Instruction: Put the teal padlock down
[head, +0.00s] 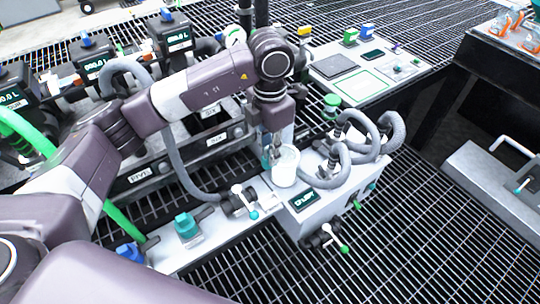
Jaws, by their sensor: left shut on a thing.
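My left gripper (272,152) points down over the white manifold deck, its fingertips beside a white cylinder (285,168). It is shut on the teal padlock, which the fingers mostly hide; only a small pale blue-green patch (288,133) shows beside them. I cannot tell whether the padlock touches the deck or the cylinder. A separate teal block (187,226) sits on the white deck to the left, by a dark lever. My right gripper is not in view.
Grey hoses (358,150) loop just right of the gripper. Lever valves (243,197) stick up along the deck. A panel with a green-outlined square (364,85) lies behind to the right. Black gauges (95,62) stand at left. Open grating surrounds the deck.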

